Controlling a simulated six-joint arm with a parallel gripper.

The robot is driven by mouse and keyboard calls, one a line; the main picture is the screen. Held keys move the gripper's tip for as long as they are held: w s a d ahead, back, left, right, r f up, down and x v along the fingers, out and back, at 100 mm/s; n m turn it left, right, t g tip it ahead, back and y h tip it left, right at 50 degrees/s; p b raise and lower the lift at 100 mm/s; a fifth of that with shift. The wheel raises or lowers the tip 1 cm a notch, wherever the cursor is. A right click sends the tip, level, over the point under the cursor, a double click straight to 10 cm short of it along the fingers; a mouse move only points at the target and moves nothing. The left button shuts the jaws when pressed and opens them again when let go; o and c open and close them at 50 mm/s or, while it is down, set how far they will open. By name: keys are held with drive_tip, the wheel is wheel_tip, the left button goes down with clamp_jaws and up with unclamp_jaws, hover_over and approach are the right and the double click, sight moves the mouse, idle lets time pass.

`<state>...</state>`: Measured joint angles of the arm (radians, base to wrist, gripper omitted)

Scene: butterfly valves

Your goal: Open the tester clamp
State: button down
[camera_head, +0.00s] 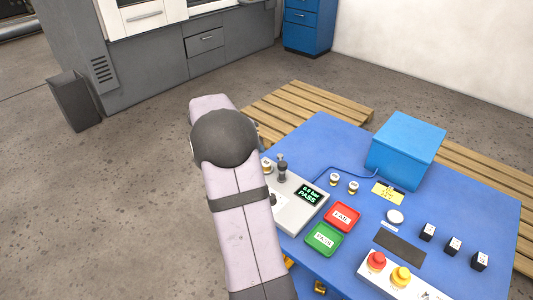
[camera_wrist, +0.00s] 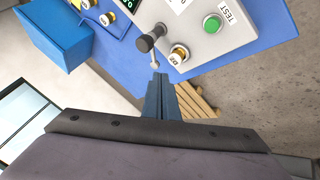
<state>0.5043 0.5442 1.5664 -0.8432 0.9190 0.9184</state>
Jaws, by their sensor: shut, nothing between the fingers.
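The grey tester (camera_head: 290,215) sits at the left edge of the blue table, and its display reads PASS. Its clamp lever (camera_head: 281,168) has a dark knob and stands up at the tester's far end. In the wrist view the black-knobbed lever (camera_wrist: 145,43) is just beyond my fingertips. A brass and white valve (camera_wrist: 178,54) sits in the tester beside the lever. My gripper (camera_wrist: 157,77) is shut and empty, its blue fingers pointing at the lever's pale metal rod. Whether the tips touch the rod I cannot tell. My arm hides the gripper in the head view.
A green TEST button (camera_wrist: 212,23) is on the tester. Red FAIL (camera_head: 342,216) and green PASS (camera_head: 324,239) trays lie beside it. A blue box (camera_head: 405,150), two loose valves (camera_head: 343,183), several black blocks and a button panel (camera_head: 395,280) occupy the table.

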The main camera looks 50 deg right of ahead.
sight(282, 158)
drive_tip(key=shift+p+x, duration=1.7)
drive_tip(key=shift+x, duration=3.25)
drive_tip(key=shift+s+d+m+g+b, duration=0.1)
drive_tip(key=shift+d+m+g+b, duration=0.2)
drive_tip(key=shift+m+g+b, duration=0.45)
drive_tip(key=shift+s+d+f+m+g+y+b, duration=0.1)
drive_tip(key=shift+d+m+g+y+b, duration=0.25)
drive_tip(key=shift+m+b, duration=0.55)
drive_tip(key=shift+s+d+m+g+y+b, duration=0.25)
drive_tip(key=shift+d+m+g, duration=0.15)
drive_tip(key=shift+m, duration=0.3)
drive_tip(key=shift+s+d+m+g+y+b, duration=0.15)
drive_tip(key=shift+d+m+g+y+b, duration=0.1)
drive_tip(key=shift+m+g, duration=0.35)
drive_tip(key=shift+s+d, duration=0.2)
drive_tip(key=shift+s+d+b, duration=0.35)
drive_tip(key=shift+b, duration=0.35)
drive_tip(key=shift+w+r, duration=0.1)
drive_tip(key=shift+r, duration=0.2)
